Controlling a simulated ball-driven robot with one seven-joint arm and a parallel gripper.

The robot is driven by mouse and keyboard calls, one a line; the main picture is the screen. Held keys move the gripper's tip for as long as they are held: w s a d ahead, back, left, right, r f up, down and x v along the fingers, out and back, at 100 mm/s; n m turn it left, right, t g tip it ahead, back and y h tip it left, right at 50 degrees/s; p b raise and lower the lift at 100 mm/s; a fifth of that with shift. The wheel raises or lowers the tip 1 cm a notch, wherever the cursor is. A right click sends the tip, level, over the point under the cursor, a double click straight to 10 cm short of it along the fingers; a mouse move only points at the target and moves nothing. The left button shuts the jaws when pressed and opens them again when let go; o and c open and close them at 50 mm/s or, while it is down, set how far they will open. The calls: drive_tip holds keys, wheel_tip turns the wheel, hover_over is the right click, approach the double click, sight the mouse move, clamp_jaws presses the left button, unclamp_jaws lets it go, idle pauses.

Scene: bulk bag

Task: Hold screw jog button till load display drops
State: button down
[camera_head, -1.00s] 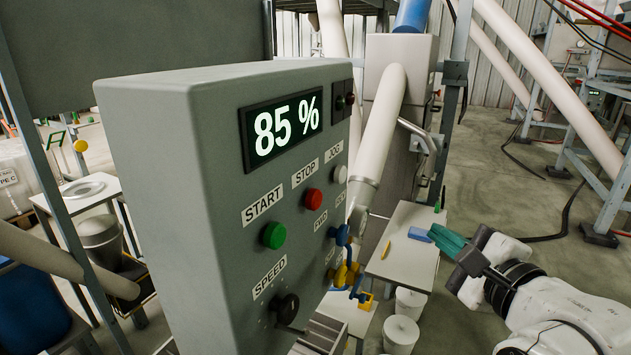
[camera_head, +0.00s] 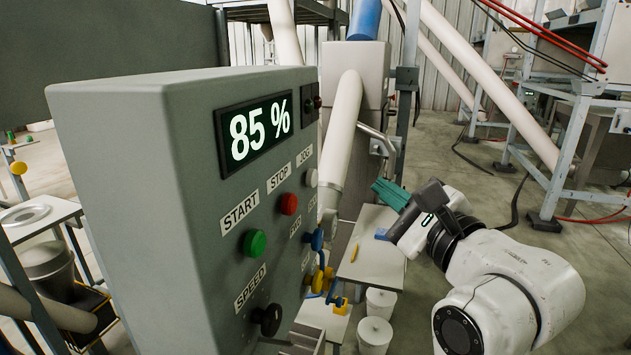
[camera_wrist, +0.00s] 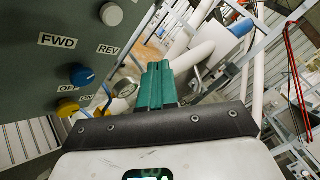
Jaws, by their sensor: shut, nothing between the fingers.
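A grey control box (camera_head: 135,130) fills the left of the head view. Its load display (camera_head: 254,131) reads 85 %. On its front face are a green START button (camera_head: 254,243), a red STOP button (camera_head: 289,204) and a pale JOG button (camera_head: 311,178), with a black SPEED knob below. My gripper (camera_head: 378,188) is shut and empty, its green fingers to the right of the box and apart from it. In the wrist view the green fingers (camera_wrist: 155,82) point forward, and a pale button (camera_wrist: 111,14) shows at upper left, above a blue FWD/REV knob (camera_wrist: 81,75).
A yellow OFF/ON knob (camera_wrist: 67,107) sits low on the panel in the wrist view. A small table (camera_head: 370,262) with white buckets (camera_head: 375,335) below stands behind my gripper. A pale pipe (camera_head: 341,140) rises behind the box. Open floor lies to the right.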

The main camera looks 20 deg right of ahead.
sight(313, 178)
drive_tip(key=w+a, duration=0.3)
drive_tip(key=a, duration=0.2)
drive_tip(key=shift+w+a+b, duration=0.3)
drive_tip(key=shift+w+a, duration=0.1)
drive_tip(key=shift+a, duration=0.1)
idle(1.8)
drive_tip(key=shift+w+a, duration=0.25)
drive_tip(key=shift+w+a+p, duration=0.25)
drive_tip(key=shift+a+p, duration=0.1)
drive_tip(key=shift+a, duration=0.1)
idle(4.5)
